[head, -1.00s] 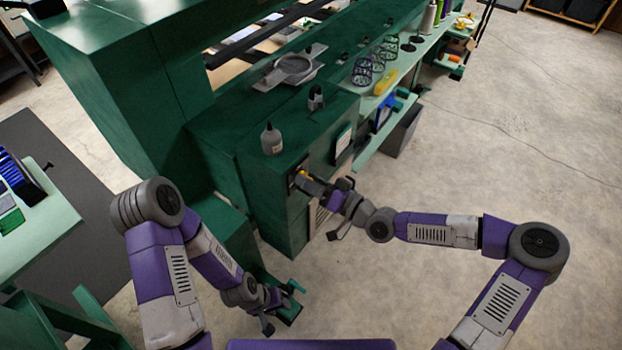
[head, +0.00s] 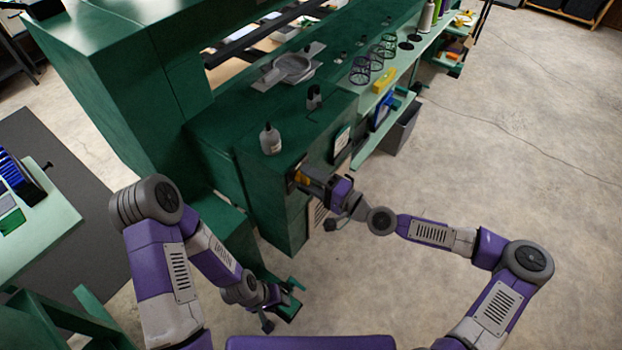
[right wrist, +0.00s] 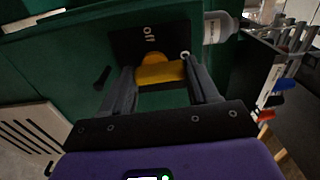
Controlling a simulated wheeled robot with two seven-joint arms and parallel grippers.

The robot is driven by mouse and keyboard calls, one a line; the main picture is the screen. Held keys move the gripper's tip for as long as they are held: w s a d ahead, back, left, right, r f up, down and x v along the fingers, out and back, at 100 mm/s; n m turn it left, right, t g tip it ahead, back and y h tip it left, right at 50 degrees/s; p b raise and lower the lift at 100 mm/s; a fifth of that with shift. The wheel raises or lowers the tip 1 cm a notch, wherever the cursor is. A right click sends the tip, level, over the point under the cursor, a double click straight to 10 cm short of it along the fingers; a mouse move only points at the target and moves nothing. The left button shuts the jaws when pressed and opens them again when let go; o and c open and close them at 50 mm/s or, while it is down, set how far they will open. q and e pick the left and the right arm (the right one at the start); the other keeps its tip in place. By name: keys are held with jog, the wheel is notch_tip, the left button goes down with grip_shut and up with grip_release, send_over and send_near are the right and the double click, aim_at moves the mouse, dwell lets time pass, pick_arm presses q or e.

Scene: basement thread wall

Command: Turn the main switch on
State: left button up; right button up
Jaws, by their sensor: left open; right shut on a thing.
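The main switch is a dark plate (right wrist: 128,43) with light marks and a yellow handle (right wrist: 160,73), on the front of the green cabinet. In the right wrist view the handle lies crosswise between my right gripper's fingers (right wrist: 163,85), which are shut on it. In the head view my right gripper (head: 304,181) reaches the cabinet front from the right, and a bit of the yellow handle (head: 297,178) shows at its tip. My left gripper (head: 274,301) is open, low down at the cabinet's foot, away from the switch.
A grey bottle (head: 271,140) and a small dark item (head: 314,97) stand on the cabinet top (head: 235,125). A green pedal-like part (head: 290,312) is beside my left gripper. A long bench with wheels and a yellow item (head: 383,80) runs behind. The floor at right is clear.

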jog(key=shift+m, duration=0.3)
jog(key=o, duration=1.1)
jog(key=shift+c, duration=0.2)
jog(key=v, duration=0.7)
jog(key=shift+s+d, duration=0.2)
jog(key=shift+d, duration=0.05)
